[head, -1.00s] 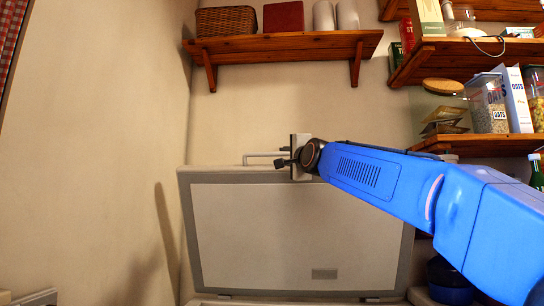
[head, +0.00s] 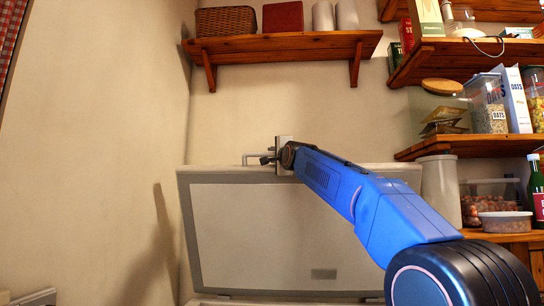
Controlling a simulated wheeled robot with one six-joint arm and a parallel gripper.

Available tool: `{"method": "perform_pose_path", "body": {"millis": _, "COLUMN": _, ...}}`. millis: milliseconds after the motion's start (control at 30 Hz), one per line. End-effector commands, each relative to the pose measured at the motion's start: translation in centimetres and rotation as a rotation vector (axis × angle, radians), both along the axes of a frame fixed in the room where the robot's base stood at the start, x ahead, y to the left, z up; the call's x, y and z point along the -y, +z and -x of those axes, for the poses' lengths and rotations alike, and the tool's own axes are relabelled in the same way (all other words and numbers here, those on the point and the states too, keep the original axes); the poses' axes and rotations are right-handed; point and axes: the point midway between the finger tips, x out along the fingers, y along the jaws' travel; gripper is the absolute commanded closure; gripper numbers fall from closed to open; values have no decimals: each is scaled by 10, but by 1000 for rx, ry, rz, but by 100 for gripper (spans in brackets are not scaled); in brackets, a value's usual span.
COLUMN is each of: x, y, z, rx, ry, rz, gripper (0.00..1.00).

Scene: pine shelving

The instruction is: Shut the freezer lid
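The freezer lid (head: 250,235) stands raised and upright against the back wall, its pale inner panel with a grey border facing me. A thin light handle (head: 254,155) shows along its top edge. My gripper (head: 268,159) is at the top edge of the lid, beside the right part of the handle. Its fingers are small and dark, and I cannot tell whether they are open or shut, or touching the handle. The freezer body is mostly below the picture; only its rear rim shows at the bottom.
A wooden shelf (head: 285,46) with a wicker basket (head: 226,21) and a dark red box (head: 283,17) hangs above the lid. Shelves at the right hold oats containers (head: 487,103), a white cylinder (head: 440,190) and a green bottle (head: 537,190). The wall area left of the lid is clear.

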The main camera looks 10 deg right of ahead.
Motion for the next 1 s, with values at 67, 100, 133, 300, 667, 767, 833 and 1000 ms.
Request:
{"method": "perform_pose_path", "body": {"millis": 67, "x": 0, "y": 1, "z": -5, "rx": 0, "ry": 0, "rz": 0, "gripper": 78}}
{"method": "perform_pose_path", "body": {"millis": 100, "x": -1, "y": 1, "z": -6, "rx": 0, "ry": 0, "rz": -1, "gripper": 78}}
{"method": "perform_pose_path", "body": {"millis": 133, "x": -1, "y": 1, "z": -7, "rx": 0, "ry": 0, "rz": -1, "gripper": 78}}
{"method": "perform_pose_path", "body": {"millis": 300, "x": -1, "y": 2, "z": -9, "rx": 1, "ry": 0, "rz": -1, "gripper": 78}}
{"method": "perform_pose_path", "body": {"millis": 667, "x": -1, "y": 2, "z": -9, "rx": 0, "ry": 0, "rz": -1, "gripper": 100}}
{"method": "perform_pose_path", "body": {"millis": 767, "x": -1, "y": 2, "z": -8, "rx": 0, "ry": 0, "rz": 0, "gripper": 100}}
{"method": "perform_pose_path", "body": {"millis": 833, "x": -1, "y": 1, "z": -7, "rx": 2, "ry": 1, "rz": 1, "gripper": 100}}
{"method": "perform_pose_path", "body": {"millis": 1000, "x": -6, "y": -2, "z": 1, "rx": 16, "ry": 6, "rz": 6, "gripper": 100}}
